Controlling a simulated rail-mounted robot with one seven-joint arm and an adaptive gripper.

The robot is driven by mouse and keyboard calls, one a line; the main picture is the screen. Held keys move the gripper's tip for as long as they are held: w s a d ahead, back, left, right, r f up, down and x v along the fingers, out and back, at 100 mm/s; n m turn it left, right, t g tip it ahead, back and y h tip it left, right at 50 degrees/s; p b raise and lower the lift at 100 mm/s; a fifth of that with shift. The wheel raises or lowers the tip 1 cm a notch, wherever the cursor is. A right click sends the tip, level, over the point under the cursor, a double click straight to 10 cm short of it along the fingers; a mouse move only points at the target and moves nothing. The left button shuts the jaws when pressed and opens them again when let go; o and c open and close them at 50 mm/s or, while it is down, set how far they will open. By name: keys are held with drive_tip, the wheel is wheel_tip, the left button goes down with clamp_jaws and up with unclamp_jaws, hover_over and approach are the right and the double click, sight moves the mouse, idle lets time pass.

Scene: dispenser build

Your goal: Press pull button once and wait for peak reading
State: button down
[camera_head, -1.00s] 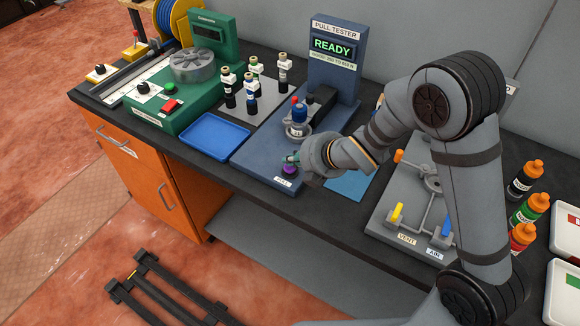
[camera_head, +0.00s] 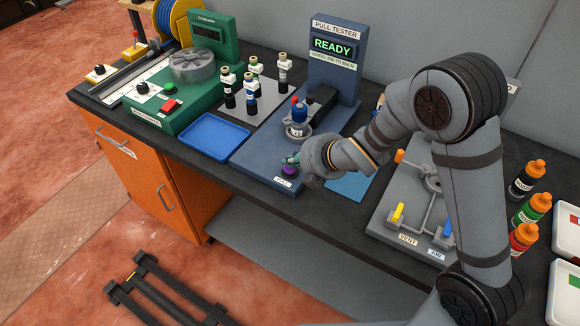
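The blue pull tester (camera_head: 335,55) stands at the back of the bench. Its screen (camera_head: 333,46) reads READY in green. A part with a blue body and red top (camera_head: 299,113) sits upright on the tester's base. The purple pull button (camera_head: 289,172) is at the front of the base, just behind the PULL label (camera_head: 282,182). My gripper (camera_head: 292,161) is at the button, its tip over or against the button's top. I cannot tell whether it touches. Its fingers are small and partly hidden by the wrist, so their opening is unclear.
A blue tray (camera_head: 213,137) lies left of the tester. Several small bottles stand on a grey plate (camera_head: 258,112) behind it. A green crimping-type machine (camera_head: 172,110) is further left. A valve board (camera_head: 402,200) and capped bottles (camera_head: 524,210) are at the right.

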sight(292, 169)
drive_tip(key=shift+f, duration=0.25)
drive_tip(key=shift+r, duration=0.1)
idle(0.5)
drive_tip(key=shift+r+p, duration=0.3)
drive_tip(key=shift+r, duration=0.6)
drive_tip(key=shift+r, duration=0.1)
drive_tip(key=shift+r+p, duration=1.75)
drive_tip(key=shift+r, duration=0.7)
drive_tip(key=shift+f, duration=0.1)
